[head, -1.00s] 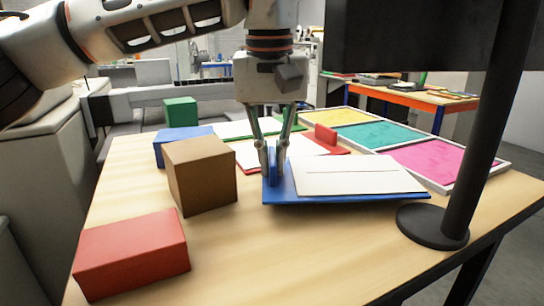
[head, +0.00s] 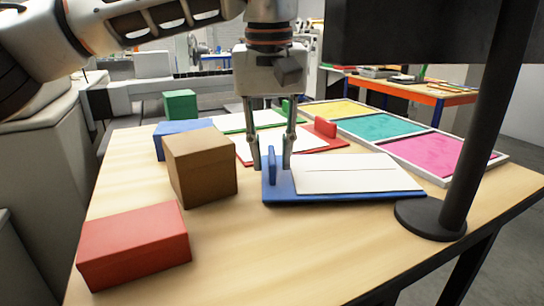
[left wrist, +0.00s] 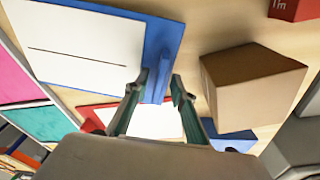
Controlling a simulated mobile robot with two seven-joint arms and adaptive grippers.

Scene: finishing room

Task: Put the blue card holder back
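The blue card holder (head: 340,198) lies flat on the table's near middle, with a white card (head: 345,174) on it and an upright blue handle (head: 271,168) at its left end. The holder also shows in the left wrist view (left wrist: 168,40). My left gripper (head: 272,166) is open, pointing down, with one finger on each side of the handle. In the left wrist view, the handle (left wrist: 157,82) stands between the spread fingertips (left wrist: 158,82); whether one touches it I cannot tell. My right gripper is not in view.
Red (head: 325,127) and green (head: 286,109) card holders lie behind. A white tray (head: 412,172) with yellow, teal and pink sections is at right. A black stand (head: 430,220) is near the right edge. Brown (head: 202,167) and red (head: 133,245) boxes stand left.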

